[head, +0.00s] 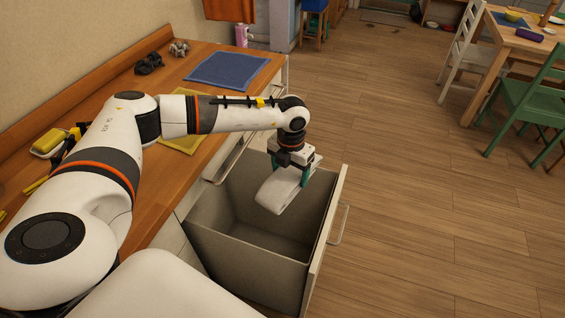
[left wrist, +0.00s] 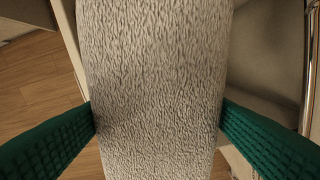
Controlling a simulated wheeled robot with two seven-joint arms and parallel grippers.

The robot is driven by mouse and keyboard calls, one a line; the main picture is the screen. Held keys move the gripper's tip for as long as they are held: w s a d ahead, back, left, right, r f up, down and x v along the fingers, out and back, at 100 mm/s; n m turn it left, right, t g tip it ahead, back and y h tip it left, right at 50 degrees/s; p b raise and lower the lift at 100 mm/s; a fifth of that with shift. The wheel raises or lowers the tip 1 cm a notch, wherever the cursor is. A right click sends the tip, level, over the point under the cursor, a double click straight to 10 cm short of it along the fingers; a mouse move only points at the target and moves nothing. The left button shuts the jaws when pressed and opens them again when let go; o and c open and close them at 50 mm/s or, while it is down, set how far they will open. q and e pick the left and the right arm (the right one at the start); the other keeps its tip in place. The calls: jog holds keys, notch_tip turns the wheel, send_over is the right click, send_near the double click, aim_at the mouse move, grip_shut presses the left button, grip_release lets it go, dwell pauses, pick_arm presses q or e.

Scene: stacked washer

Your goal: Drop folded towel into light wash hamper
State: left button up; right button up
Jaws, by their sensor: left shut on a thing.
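A folded white towel (head: 279,194) hangs from my left gripper (head: 292,176) in the head view. In the left wrist view the towel (left wrist: 152,80) fills the middle, with the green fingers of my left gripper (left wrist: 158,122) pressed on both its sides. The gripper is shut on it. Below the towel is a grey open-topped bin (head: 245,252) in a pulled-out drawer, which I take for the light wash hamper. The towel is over the bin's opening, around the level of its rim; the exact height is hard to tell. My right gripper is not in view.
A wooden counter (head: 200,88) left of the bin holds a blue cloth (head: 228,70), a yellow cloth (head: 183,142) and small items. The drawer front has a metal handle (head: 341,222). Open floor (head: 420,220) lies to the right, with a green chair (head: 535,105) beyond.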

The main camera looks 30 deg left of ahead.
pick_arm(q)
jog(key=shift+a+f+n, duration=0.25)
jog(key=shift+a+n, duration=0.9)
jog(key=shift+n, duration=0.05)
jog(key=shift+a+f, duration=0.1)
jog(key=shift+f, duration=0.1)
notch_tip(320, 180, down, 7)
jog(key=b, duration=0.5)
jog(key=shift+b, duration=0.3)
jog(key=o, duration=1.1)
jog(key=shift+c, duration=0.2)
notch_tip(320, 180, up, 12)
jog(key=shift+f+b, duration=0.1)
jog(key=shift+b, duration=0.2)
